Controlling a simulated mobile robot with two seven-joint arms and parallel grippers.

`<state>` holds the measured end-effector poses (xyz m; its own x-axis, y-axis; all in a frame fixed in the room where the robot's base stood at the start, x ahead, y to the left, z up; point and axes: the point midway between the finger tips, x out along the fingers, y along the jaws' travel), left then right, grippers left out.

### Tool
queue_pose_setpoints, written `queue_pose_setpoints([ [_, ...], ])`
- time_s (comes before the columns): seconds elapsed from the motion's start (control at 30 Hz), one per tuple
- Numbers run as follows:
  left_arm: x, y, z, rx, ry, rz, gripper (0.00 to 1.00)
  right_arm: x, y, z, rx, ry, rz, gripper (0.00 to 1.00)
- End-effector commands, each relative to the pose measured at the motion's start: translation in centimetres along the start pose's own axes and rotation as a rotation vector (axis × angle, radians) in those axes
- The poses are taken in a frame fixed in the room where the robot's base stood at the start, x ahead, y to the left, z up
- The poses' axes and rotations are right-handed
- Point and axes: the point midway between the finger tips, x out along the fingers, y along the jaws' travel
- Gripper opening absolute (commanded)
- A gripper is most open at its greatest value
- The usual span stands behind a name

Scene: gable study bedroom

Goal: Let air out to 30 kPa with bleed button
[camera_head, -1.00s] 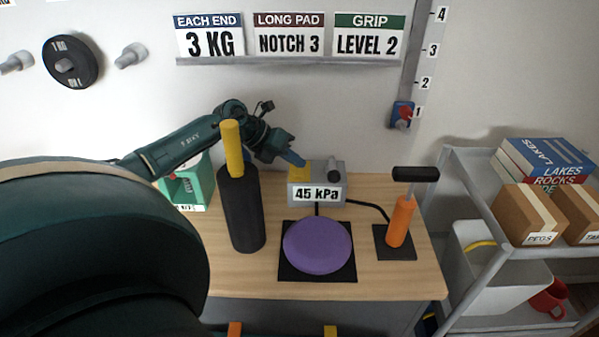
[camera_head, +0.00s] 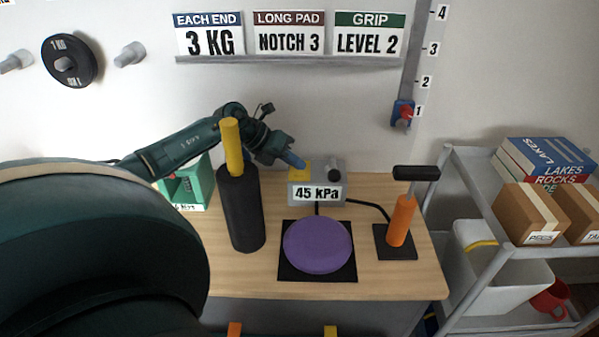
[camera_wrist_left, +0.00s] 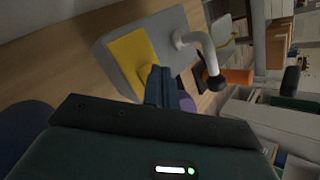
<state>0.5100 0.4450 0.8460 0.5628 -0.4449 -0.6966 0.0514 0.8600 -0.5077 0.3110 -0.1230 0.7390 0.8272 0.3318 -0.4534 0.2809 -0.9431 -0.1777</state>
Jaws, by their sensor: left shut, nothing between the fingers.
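The grey gauge box (camera_head: 318,177) stands at the back of the wooden table and its display (camera_head: 317,194) reads 45 kPa. A yellow bleed button (camera_head: 299,171) is on its top left, with a dark knob (camera_head: 334,168) to the right. My left gripper (camera_head: 297,162) is shut and empty, its tips at the yellow button. In the left wrist view the fingertips (camera_wrist_left: 158,76) overlap the edge of the yellow button (camera_wrist_left: 130,60); I cannot tell whether they press it. A purple cushion (camera_head: 317,245) lies on a black mat in front. My right gripper is not in view.
A black roller (camera_head: 242,210) with a yellow handle stands left of the cushion. An orange hand pump (camera_head: 400,220) stands on the right, joined by a black hose. A green box (camera_head: 187,187) is behind left. A grey shelf cart (camera_head: 470,190) stands right.

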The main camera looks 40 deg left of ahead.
Motion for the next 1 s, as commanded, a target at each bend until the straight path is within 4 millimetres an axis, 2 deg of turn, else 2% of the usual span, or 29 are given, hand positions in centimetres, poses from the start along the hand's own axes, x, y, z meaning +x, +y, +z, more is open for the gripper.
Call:
queue_pose_setpoints([
  [1.0, 0.64, 0.49, -0.47, 0.000, 0.000, 0.001, 0.00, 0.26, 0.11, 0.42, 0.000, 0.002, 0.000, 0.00],
])
